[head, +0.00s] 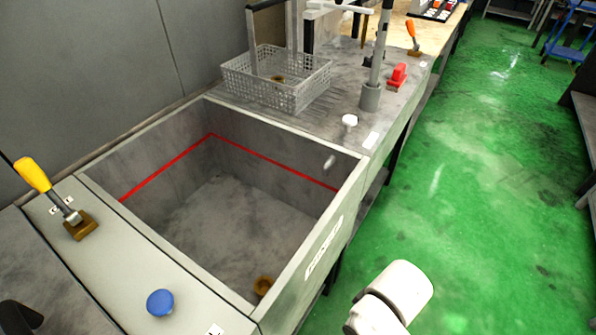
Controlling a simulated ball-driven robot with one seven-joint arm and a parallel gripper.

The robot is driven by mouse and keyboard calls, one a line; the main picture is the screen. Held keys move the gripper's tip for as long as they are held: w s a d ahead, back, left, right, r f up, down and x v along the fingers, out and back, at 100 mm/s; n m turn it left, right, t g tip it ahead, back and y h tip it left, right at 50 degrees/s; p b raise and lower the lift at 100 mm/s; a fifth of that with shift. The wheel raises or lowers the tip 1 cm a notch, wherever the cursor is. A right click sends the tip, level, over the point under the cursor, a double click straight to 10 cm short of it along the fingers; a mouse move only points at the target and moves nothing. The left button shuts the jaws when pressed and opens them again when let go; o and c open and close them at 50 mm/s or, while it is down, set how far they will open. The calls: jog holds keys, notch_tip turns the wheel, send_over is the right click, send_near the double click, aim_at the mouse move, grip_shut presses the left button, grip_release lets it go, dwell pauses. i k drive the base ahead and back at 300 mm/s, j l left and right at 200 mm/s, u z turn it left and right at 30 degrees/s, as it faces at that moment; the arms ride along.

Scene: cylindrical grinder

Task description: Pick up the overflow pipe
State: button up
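A tall grey pipe (380,45), which looks like the overflow pipe, stands upright in a dark grey round holder (370,97) on the worktop beyond the sink. Its top runs up near the upper picture edge. It stands right of the wire basket and left of a red object. A white rounded part of my arm shows at the bottom, right of the sink's front wall and far from the pipe. My gripper's fingers do not show.
The deep grey sink (310,262) is empty, with a red line inside and a brass drain (263,285). A white basket (277,80), red object (397,76) and white knob (349,120) are near the pipe. The green floor (480,190) at right is clear.

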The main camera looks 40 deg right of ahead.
aim_at(386, 6)
jog(key=l+z, duration=0.1)
jog(key=l, duration=0.35)
jog(key=i+l+z, duration=0.1)
jog(key=l, duration=0.4)
jog(key=i+l+z, duration=0.1)
jog(key=l, duration=0.35)
